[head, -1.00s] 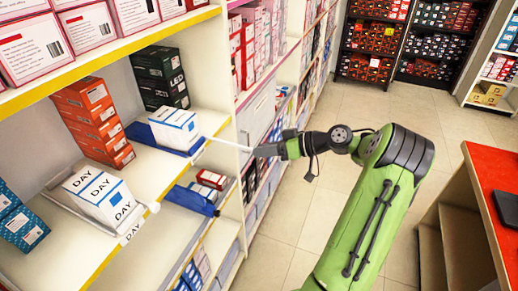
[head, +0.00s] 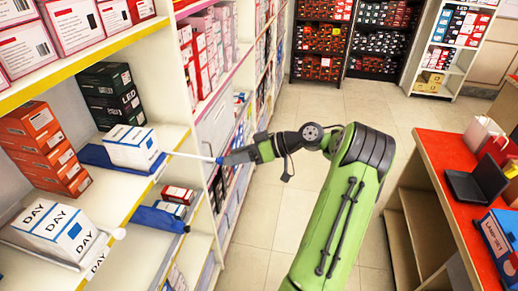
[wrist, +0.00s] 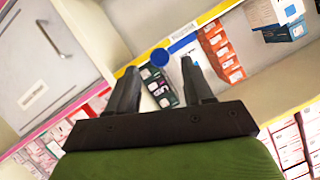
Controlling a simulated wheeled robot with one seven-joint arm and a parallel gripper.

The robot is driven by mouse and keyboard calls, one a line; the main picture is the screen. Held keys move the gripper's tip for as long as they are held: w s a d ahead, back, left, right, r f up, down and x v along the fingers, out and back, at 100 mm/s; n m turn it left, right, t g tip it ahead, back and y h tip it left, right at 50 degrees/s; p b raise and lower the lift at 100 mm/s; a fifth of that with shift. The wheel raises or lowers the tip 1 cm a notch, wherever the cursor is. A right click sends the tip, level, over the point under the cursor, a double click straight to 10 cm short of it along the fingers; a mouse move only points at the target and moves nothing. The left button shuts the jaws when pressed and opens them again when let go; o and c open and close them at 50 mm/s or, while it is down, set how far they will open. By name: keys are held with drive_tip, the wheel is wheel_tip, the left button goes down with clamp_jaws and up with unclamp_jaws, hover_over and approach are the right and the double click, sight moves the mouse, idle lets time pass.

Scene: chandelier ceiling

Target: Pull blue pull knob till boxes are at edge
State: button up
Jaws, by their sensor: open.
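The blue pull knob (head: 220,160) sits at the outer end of a thin white rod (head: 190,156) in front of the shelf. The rod leads to a blue sliding tray (head: 95,155) on the shelf. White and blue boxes (head: 133,148) stand at the tray's front, close to the yellow shelf edge. My gripper (head: 229,158) is level with the rod, right at the knob. In the wrist view the knob (wrist: 160,56) shows at the opening between my spread fingertips (wrist: 159,66). My gripper is open; I cannot tell whether a finger touches the knob.
Orange boxes (head: 45,150), dark green boxes (head: 113,95) and DAY boxes (head: 60,232) stand on the same shelf. A second blue tray (head: 160,219) is on the shelf below. A red-topped counter (head: 437,160) stands at right, with open floor (head: 270,190) between.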

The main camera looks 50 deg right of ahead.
drive_tip(key=p+v, duration=0.3)
drive_tip(key=v, duration=0.9)
drive_tip(key=shift+s, duration=0.2)
drive_tip(key=shift+d+r, duration=0.1)
